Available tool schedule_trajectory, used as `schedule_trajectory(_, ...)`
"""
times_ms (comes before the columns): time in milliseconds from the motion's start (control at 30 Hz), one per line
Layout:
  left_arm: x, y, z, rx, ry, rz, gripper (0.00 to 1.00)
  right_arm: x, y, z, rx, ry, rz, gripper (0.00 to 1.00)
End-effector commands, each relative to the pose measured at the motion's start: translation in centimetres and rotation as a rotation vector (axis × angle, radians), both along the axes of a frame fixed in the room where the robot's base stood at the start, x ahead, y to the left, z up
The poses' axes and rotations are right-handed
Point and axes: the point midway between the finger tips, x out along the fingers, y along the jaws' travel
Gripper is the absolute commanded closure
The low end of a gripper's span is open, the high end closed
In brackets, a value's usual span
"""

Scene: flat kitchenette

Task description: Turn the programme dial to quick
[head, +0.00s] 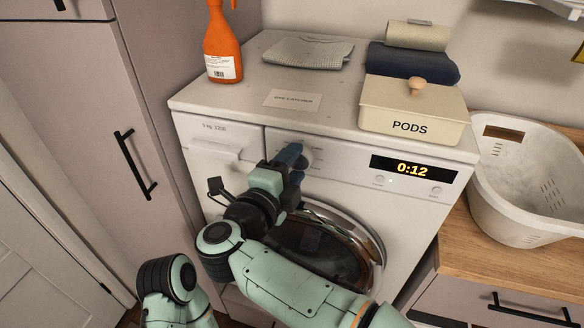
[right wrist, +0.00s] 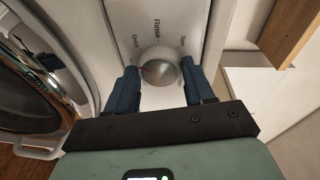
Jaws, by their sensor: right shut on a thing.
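The washing machine (head: 410,215) stands ahead with its round door below the control panel. The programme dial (right wrist: 159,68) is a silvery round knob on the white panel. In the right wrist view it sits between my two blue fingers, with "Rinse" printed above it and "Quick" to the upper left. A small reddish mark shows on the left part of the knob; its exact setting is hard to read. My right gripper (head: 291,155) is shut on the dial and hides much of it in the head view. The display (head: 413,169) reads 0:12. My left gripper is not in view.
On the machine top are a beige PODS box (head: 411,112), an orange spray bottle (head: 222,45), a grey cloth (head: 308,50), a small card (head: 292,99) and folded towels (head: 413,62). A white basket (head: 525,185) stands on the wooden counter at right.

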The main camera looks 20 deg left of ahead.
Motion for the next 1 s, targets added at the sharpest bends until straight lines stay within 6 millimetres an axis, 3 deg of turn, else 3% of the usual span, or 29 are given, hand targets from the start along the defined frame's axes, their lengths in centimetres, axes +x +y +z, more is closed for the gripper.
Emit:
schedule_trajectory(600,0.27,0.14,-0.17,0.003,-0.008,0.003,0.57,0.13,-0.19,0.39,0.041,-0.010,-0.002,0.78)
schedule_trajectory(633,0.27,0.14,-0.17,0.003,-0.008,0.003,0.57,0.13,-0.18,0.39,0.040,-0.009,-0.002,0.38)
schedule_trajectory(700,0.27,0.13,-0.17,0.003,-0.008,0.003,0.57,0.11,-0.16,0.34,0.040,-0.008,-0.001,0.22)
schedule_trajectory(1000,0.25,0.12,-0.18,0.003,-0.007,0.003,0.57,-0.10,0.00,0.14,0.038,-0.004,0.001,0.22)
